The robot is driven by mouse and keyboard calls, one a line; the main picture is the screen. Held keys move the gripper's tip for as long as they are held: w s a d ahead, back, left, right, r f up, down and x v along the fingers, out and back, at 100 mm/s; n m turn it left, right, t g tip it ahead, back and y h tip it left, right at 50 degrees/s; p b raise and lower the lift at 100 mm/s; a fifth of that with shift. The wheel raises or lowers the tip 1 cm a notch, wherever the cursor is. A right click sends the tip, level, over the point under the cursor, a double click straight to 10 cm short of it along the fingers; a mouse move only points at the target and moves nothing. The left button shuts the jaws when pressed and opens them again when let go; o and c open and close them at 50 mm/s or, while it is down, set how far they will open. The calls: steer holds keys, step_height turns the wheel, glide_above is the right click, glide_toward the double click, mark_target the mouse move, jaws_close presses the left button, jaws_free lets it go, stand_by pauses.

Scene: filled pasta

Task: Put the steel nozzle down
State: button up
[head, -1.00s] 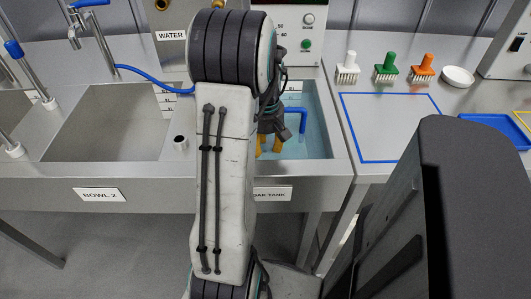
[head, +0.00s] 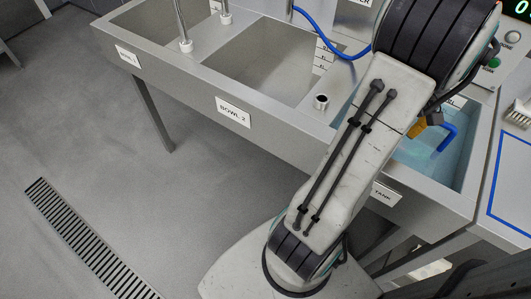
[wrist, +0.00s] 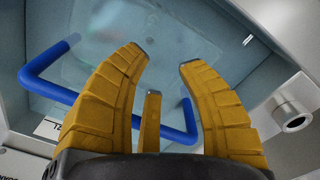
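A short, hollow steel cylinder (head: 321,102) stands upright on the steel strip between bowl 2 and the soak tank; it looks like the steel nozzle, though I cannot be sure. It also shows at the right in the wrist view (wrist: 293,117), beside and clear of my fingers. My gripper (wrist: 164,60) has its yellow fingers spread with nothing between them. It hangs over the soak tank (head: 478,168). In the head view my arm hides most of the gripper.
A blue handle (wrist: 48,90) of a tray in the water passes below my fingers. Bowl 2 (head: 265,65) is empty, left of the tank. A blue hose (head: 325,42) arches behind. A blue-outlined area (head: 490,200) lies at the right. The floor at left is clear, with a drain grate (head: 85,240).

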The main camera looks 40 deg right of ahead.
steer(key=w+a+r+n, duration=0.1)
steer(key=w+a, duration=0.4)
steer(key=a, duration=0.1)
steer(key=w+a+r+n, duration=0.1)
steer(key=w+a, duration=0.3)
steer(key=a, duration=0.2)
steer(key=w+a+r+t+h, duration=0.1)
steer(key=w+a+r, duration=0.1)
steer(key=w+a, duration=0.3)
steer(key=shift+w+a+n, duration=0.3)
steer(key=shift+a+n, duration=0.1)
steer(key=shift+a, duration=0.35)
steer(key=s+a+n+t+y, duration=0.1)
steer(key=s+a+n, duration=0.1)
steer(key=a, duration=1.5)
steer(key=shift+s+a+f+t, duration=0.3)
steer(key=shift+s+a, duration=0.05)
steer(key=shift+s, duration=0.2)
steer(key=w+p+v, duration=0.2)
steer(key=p+v, duration=0.9)
steer(key=v, duration=0.1)
steer(key=shift+w+d+r+t, duration=0.15)
steer(key=shift+w+r+t, duration=0.1)
steer(key=shift+t, duration=0.15)
